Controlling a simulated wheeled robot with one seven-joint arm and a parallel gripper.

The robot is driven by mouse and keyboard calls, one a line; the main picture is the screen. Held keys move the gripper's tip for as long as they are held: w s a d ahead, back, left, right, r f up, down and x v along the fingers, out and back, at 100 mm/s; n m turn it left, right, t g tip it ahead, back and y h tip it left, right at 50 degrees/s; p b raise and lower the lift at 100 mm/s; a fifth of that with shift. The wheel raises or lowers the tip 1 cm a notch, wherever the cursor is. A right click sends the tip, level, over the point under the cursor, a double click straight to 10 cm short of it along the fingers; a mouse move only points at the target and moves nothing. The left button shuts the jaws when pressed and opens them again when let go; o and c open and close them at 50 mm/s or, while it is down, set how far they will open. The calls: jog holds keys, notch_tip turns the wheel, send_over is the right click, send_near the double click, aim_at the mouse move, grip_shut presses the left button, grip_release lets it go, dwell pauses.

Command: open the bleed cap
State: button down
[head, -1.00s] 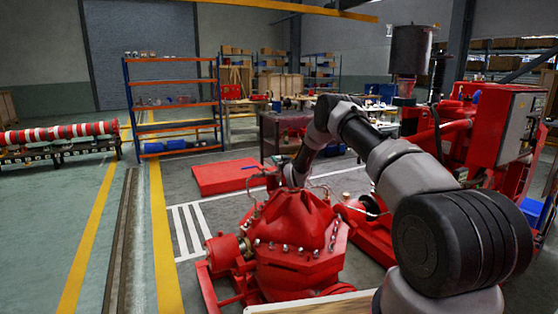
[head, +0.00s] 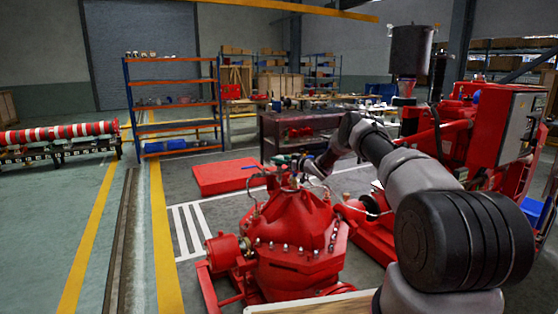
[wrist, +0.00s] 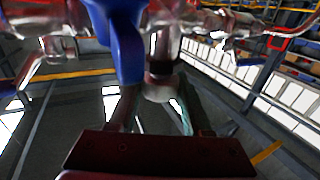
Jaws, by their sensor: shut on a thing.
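The red pump (head: 292,228) stands in front of me, with small metal fittings and thin pipes on its top. My gripper (head: 300,166) reaches in from the right, tilted, to the fittings above the pump's top. In the wrist view my gripper (wrist: 160,85) is shut on a small pale, rounded piece, which looks like the bleed cap (wrist: 158,92). Its outline is blurred, and in the head view it is too small to tell from the gripper. A blue lever (wrist: 122,45) hangs close in front of the fingers in the wrist view.
Shiny pipes and fittings (wrist: 60,47) crowd close around the fingers. A red engine with a control box (head: 508,125) stands to the right. A flat red block (head: 230,176) lies on the floor behind the pump.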

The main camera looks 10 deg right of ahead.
jog(key=shift+n+g+y, duration=1.1)
jog(key=shift+g+y, duration=0.1)
jog(key=shift+g, duration=0.1)
jog(key=shift+n+g+y, duration=0.3)
jog(key=shift+g, duration=0.1)
jog(key=shift+c, duration=1.7)
grip_release()
jog(key=shift+d, duration=0.1)
jog(key=v, duration=1)
jog(key=shift+s+d, duration=0.25)
jog(key=shift+s, duration=0.1)
